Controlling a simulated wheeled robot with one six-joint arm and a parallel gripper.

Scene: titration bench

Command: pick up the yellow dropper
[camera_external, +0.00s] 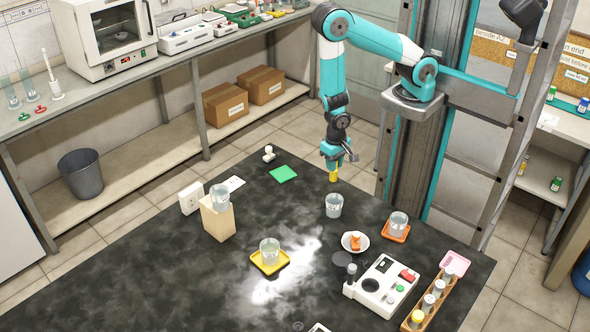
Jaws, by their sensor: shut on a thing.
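My gripper (336,160) hangs over the far edge of the black table, pointing down. It is shut on a small yellow thing (333,176), which sticks out below the jaws. This looks like the yellow dropper, though its lower part is too small to make out. It appears to be held above the table top, behind a clear beaker (334,206).
The black table (150,270) also holds a beaker on a yellow tray (257,268), a beaker on a wooden block (217,219), a beaker on an orange tray (397,238), a white bowl (345,242), a stirrer device (383,287) and a vial rack (412,318). The left front is clear.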

